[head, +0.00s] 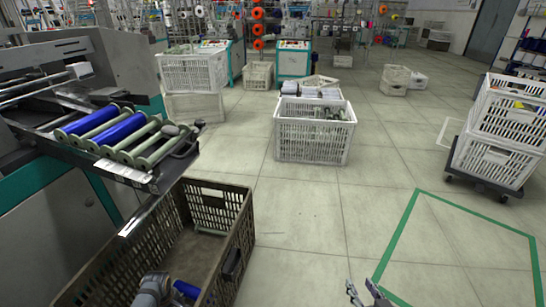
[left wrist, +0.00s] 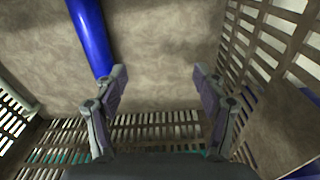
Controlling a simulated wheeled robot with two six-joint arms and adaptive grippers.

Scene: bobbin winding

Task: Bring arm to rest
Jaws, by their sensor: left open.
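My left gripper (left wrist: 158,82) is open in the left wrist view, with nothing between its fingers. It is inside the brown crate (head: 245,222), above the crate floor. A blue bobbin (left wrist: 92,38) lies on that floor, its near end by the left finger; I cannot tell whether they touch. A blue bobbin also shows in the head view (head: 187,290), beside my left arm, which hides part of it. My right gripper (head: 361,287) is at the bottom edge of the head view, open and empty over the floor, its lower part cut off.
A machine rack (head: 125,172) with several blue and green bobbins stands above the brown crate. A white crate (head: 313,145) stands on the floor ahead. Stacked white crates (head: 492,160) on a dolly stand at right. The green-taped floor square (head: 400,240) is empty.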

